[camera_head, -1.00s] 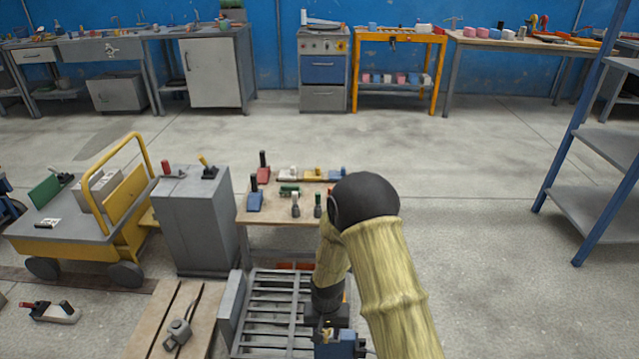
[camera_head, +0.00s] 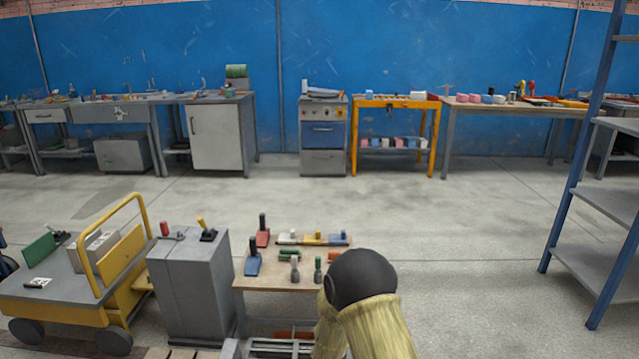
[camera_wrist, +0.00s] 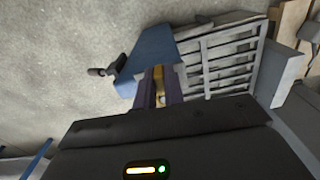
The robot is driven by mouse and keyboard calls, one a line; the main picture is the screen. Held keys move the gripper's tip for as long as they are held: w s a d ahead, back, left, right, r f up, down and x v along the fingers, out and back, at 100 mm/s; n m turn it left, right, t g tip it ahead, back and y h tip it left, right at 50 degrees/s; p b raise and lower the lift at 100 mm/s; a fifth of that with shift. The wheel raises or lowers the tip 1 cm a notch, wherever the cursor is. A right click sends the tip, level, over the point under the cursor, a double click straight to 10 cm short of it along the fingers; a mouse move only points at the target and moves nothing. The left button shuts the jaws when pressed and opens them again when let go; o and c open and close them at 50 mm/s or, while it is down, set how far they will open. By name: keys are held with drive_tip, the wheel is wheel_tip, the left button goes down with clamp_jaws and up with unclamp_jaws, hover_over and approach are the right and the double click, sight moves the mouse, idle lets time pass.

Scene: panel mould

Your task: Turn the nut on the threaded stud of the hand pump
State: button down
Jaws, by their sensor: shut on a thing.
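In the wrist view, the hand pump (camera_wrist: 150,47) shows as a blue body with a dark handle-like part sticking out at its left. My gripper (camera_wrist: 158,78) is over the pump, and its two fingers are shut on a small brass-coloured piece, which looks like the nut (camera_wrist: 157,72). The fingers hide most of the nut, and the threaded stud cannot be made out clearly. In the head view only my arm shows at the bottom; the gripper, pump and nut are out of frame.
A grey slatted rack (camera_wrist: 222,58) lies right beside the pump. In the head view, a small table (camera_head: 270,284) with several coloured tools stands beyond my arm, with a grey cabinet (camera_head: 190,290) and yellow cart (camera_head: 125,300) to its left. A blue-posted shelf (camera_head: 590,200) stands at right.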

drive_tip(key=m, duration=0.2)
drive_tip(key=shift+a+m, duration=0.3)
drive_tip(key=shift+a, duration=0.05)
drive_tip(key=shift+w+p, duration=0.1)
drive_tip(key=shift+p, duration=0.25)
drive_tip(key=shift+w+a+r+m+p, duration=0.15)
drive_tip(key=shift+m+p, duration=0.1)
drive_tip(key=shift+m, duration=0.25)
drive_tip(key=shift+s+a+m+p, duration=0.1)
drive_tip(key=shift+m+p, duration=0.1)
drive_tip(key=shift+m, duration=0.3)
drive_tip(key=shift+w+a+m, duration=0.15)
drive_tip(key=shift+m, duration=0.65)
